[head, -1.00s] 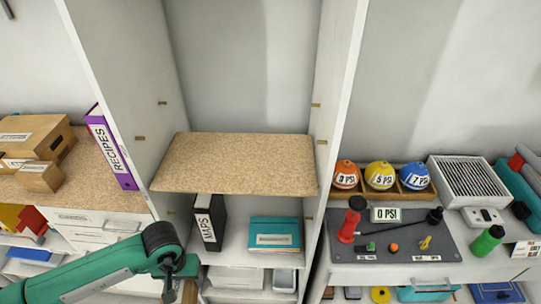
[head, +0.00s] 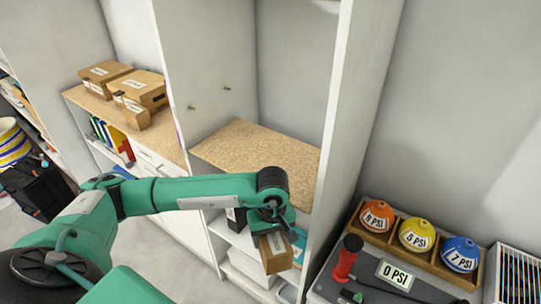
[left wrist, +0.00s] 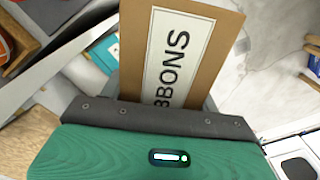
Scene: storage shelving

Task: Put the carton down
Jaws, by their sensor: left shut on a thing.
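The brown carton (head: 276,252) hangs from my left gripper (head: 268,222) in front of the shelving unit, below the level of the cork-coloured shelf board. In the left wrist view the carton (left wrist: 215,30) stands in the jaws with a white label ending in "BBONS"; its lower part is hidden by the gripper (left wrist: 165,112). The left gripper is shut on it. My right gripper is in neither view.
The cork-coloured shelf board (head: 260,150) is bare. Other cartons (head: 140,88) stand on the left cabinet top. A teal box (head: 299,245) sits on the lower shelf behind the carton. Coloured PSI balls (head: 418,235) and a red pump (head: 345,260) are at right.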

